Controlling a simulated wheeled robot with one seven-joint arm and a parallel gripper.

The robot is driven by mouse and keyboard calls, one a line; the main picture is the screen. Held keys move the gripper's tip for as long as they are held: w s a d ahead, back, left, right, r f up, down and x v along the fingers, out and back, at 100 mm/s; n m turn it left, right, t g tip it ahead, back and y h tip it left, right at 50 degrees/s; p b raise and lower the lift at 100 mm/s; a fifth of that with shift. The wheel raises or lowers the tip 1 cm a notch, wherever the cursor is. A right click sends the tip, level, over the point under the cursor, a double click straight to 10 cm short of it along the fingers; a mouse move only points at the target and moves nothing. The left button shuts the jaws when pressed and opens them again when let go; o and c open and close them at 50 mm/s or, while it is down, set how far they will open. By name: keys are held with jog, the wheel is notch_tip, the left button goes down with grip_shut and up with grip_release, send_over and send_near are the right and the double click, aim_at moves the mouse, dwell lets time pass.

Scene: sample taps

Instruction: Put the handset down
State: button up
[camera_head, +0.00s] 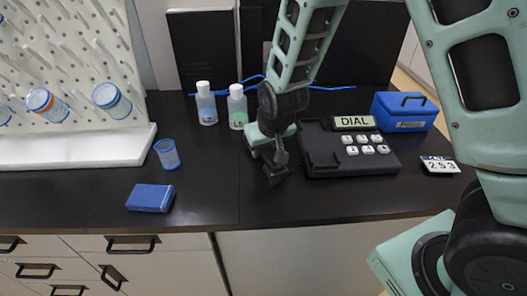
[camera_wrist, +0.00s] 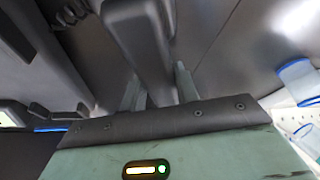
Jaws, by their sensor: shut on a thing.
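My gripper (camera_head: 268,142) is just left of the phone base (camera_head: 350,166), low over the dark counter. It is shut on the dark handset (camera_head: 276,172), whose lower end sticks out below the fingers. In the wrist view the handset (camera_wrist: 147,45) runs between the two fingers (camera_wrist: 160,92). I cannot tell whether the handset touches the counter. The phone base has a lit DIAL display (camera_head: 354,122), pale number keys (camera_head: 366,145) and an empty-looking cradle (camera_head: 321,150) on its left side.
Two bottles (camera_head: 237,108) stand behind my gripper. A blue box (camera_head: 404,112) and a card reading 253 (camera_head: 440,164) are to the right. A blue cup (camera_head: 167,154), a blue case (camera_head: 151,198) and a pegboard (camera_head: 65,65) are to the left. The front counter is clear.

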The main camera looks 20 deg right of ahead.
jog(key=shift+f, duration=0.55)
jog(key=shift+f, duration=0.2)
jog(key=o, duration=1.1)
jog(key=shift+c, duration=0.2)
